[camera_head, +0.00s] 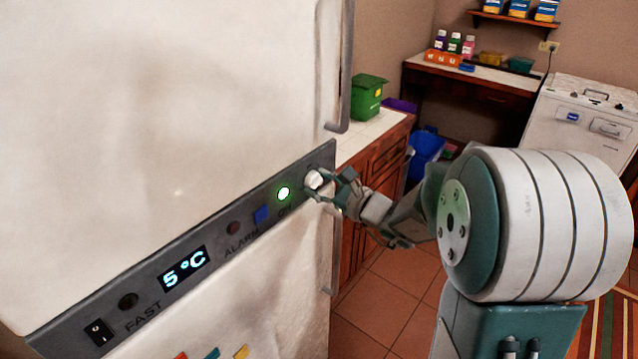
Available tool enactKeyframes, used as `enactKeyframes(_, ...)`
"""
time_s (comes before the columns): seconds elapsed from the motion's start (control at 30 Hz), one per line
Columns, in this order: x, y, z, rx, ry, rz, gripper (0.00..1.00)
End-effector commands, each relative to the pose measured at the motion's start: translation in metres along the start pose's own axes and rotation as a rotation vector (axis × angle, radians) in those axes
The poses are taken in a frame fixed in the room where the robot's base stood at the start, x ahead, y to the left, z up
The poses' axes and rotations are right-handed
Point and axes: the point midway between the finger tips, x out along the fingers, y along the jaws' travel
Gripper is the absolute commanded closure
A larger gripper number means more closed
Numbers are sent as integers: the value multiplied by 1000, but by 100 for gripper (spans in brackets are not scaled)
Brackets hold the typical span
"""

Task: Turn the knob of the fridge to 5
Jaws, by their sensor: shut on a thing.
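The fridge (180,90) fills the left side, with a grey control panel (225,227) running across its front. The white knob (314,179) is at the panel's right end. My gripper (318,184) is shut on the knob, with its fingers around it; they hide part of the knob and any marks beside it. The display (185,268) reads 5 °C in blue.
A blue button (261,216) and a switch (99,332) are also on the panel. Fridge handles (341,75) stand near its right edge. A counter with a green box (368,97) is behind my gripper. Tiled floor (385,300) is open below my arm.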

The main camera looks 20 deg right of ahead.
Motion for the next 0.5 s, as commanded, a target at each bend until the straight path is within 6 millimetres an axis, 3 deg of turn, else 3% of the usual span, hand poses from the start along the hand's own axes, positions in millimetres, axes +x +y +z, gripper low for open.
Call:
enactKeyframes(0.2,0,1,0,112,-1,2,94)
enactKeyframes(0.5,0,1,0,124,0,1,94)
